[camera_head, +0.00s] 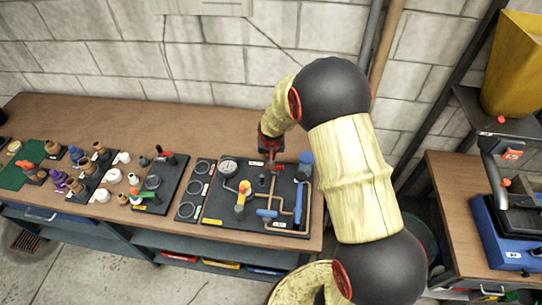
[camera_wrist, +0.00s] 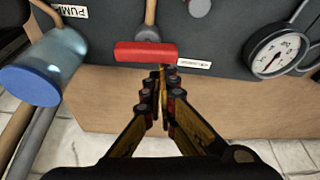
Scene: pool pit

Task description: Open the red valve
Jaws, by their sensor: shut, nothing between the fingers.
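The red valve handle (camera_wrist: 146,52) is a flat red bar lying crosswise in the wrist view, at the end of a brown pipe on the dark panel. In the head view the red valve (camera_head: 277,168) is small and partly covered by my arm's end. My gripper (camera_wrist: 162,72) has its fingers together and empty. Its tips are right at the lower edge of the red bar, toward its right half; I cannot tell whether they touch. In the head view my gripper (camera_head: 271,158) hangs over the panel's back edge.
The dark panel (camera_head: 215,211) also bears a pressure gauge (camera_head: 228,167), a yellow valve (camera_head: 241,198), a blue handle (camera_head: 266,213) and a blue-capped cylinder (camera_head: 306,160). The gauge (camera_wrist: 277,51) and cylinder (camera_wrist: 46,68) flank the red bar in the wrist view. Fittings crowd the bench's left.

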